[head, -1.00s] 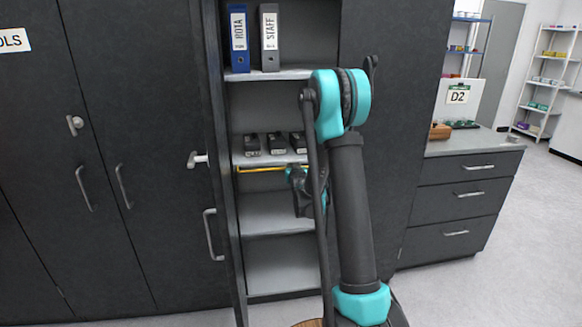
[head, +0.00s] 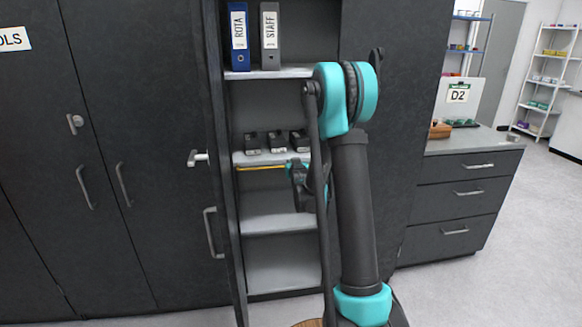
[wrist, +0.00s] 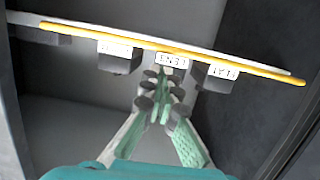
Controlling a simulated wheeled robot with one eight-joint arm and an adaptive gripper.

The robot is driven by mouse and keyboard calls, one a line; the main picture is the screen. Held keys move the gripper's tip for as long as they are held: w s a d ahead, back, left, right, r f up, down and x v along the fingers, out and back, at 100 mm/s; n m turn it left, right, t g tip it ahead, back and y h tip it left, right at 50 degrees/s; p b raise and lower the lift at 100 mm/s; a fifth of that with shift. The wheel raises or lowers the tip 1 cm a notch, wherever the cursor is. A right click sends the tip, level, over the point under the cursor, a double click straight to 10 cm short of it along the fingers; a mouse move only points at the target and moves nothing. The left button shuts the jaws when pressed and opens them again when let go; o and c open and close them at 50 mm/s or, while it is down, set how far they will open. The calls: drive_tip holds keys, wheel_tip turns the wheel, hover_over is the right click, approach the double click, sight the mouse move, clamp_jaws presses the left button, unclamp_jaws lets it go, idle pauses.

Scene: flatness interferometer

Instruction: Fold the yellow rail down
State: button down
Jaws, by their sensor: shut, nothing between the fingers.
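The yellow rail (head: 262,168) is a thin bar running along the front edge of the middle shelf in the open cabinet, at the foot of several small dark boxes. In the wrist view the rail (wrist: 100,37) crosses the upper picture, slightly slanted. My gripper (wrist: 168,76) is shut and empty, with its fingertips close to the middle of the rail near the LENS label; I cannot tell whether they touch. In the head view my gripper (head: 298,172) is at the rail's right part and, with my arm, hides its right end.
The dark boxes (head: 276,142) stand on the middle shelf (head: 244,159). Blue and grey binders (head: 239,40) stand on the shelf above. The lower shelves (head: 272,224) are empty. Cabinet walls close in on both sides; an open door edge (head: 226,200) stands at the left.

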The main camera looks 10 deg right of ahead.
drive_tip(key=s+f, duration=0.3)
drive_tip(key=s, duration=0.5)
drive_tip(key=shift+s+f, duration=0.15)
drive_tip(key=shift+s, duration=0.05)
drive_tip(key=shift+s+d, duration=0.1)
drive_tip(key=s+f+g, duration=0.3)
drive_tip(key=s+g, duration=0.2)
drive_tip(key=s, duration=1.4)
drive_tip(key=s+f+g, duration=0.3)
drive_tip(key=s+g, duration=0.3)
drive_tip(key=s, duration=1.4)
drive_tip(key=shift+d+f, duration=0.2)
drive_tip(key=shift+d, duration=0.05)
drive_tip(key=shift+s, duration=0.1)
